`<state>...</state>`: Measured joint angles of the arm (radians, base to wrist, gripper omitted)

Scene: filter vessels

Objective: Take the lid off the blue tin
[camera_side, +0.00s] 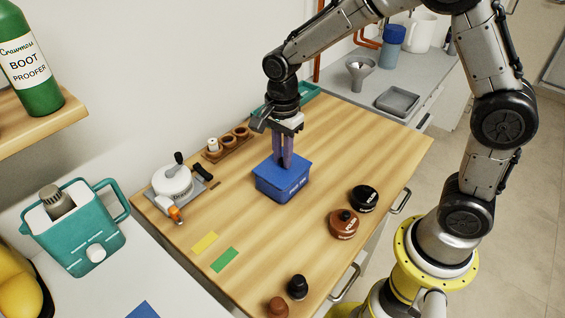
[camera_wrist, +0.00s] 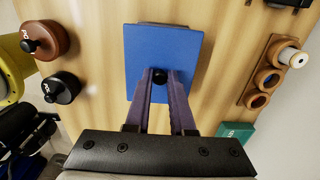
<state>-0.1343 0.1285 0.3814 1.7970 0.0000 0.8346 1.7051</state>
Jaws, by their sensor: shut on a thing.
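The blue tin (camera_side: 283,184) stands upright on the wooden worktop, with its flat blue lid (camera_side: 283,168) on top. In the wrist view the lid (camera_wrist: 163,50) fills the upper middle, with a small black knob (camera_wrist: 159,77) on it. My gripper (camera_side: 286,160) points straight down over the tin. In the wrist view its two purple fingers (camera_wrist: 160,80) are shut on the knob, one on each side. I see no gap between lid and tin in the side view.
Brown (camera_side: 344,223) and black (camera_side: 363,198) lidded pots stand right of the tin. A white pot on a tray (camera_side: 172,182) and a wooden rack with cups (camera_side: 228,143) stand to the left. Yellow (camera_side: 204,243) and green (camera_side: 223,260) patches lie on clear worktop in front.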

